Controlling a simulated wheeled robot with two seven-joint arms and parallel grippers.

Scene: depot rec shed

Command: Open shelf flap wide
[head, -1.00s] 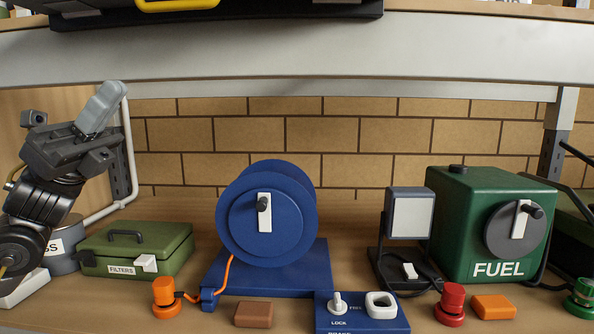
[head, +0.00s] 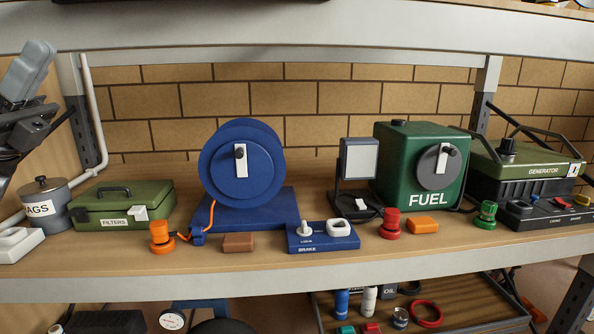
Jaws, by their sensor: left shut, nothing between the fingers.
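I cannot make out a shelf flap for certain in the head view. The shelf (head: 330,262) runs across the picture with a pale metal front edge, and a pale beam (head: 300,30) crosses above it. My left gripper (head: 30,70) is at the upper left edge, partly cut off by the frame. Its grey fingers point up and are shut, with nothing held. It is above the tin marked "AGS" and appears to touch nothing. My right gripper is not in view.
A green filters box (head: 110,208), blue reel (head: 240,170), brake panel (head: 322,237), lamp (head: 358,165), green fuel can (head: 405,160) and generator (head: 530,165) crowd the shelf. Orange (head: 160,238) and red (head: 390,224) knobs stand near its front. A lower shelf (head: 460,310) holds bottles.

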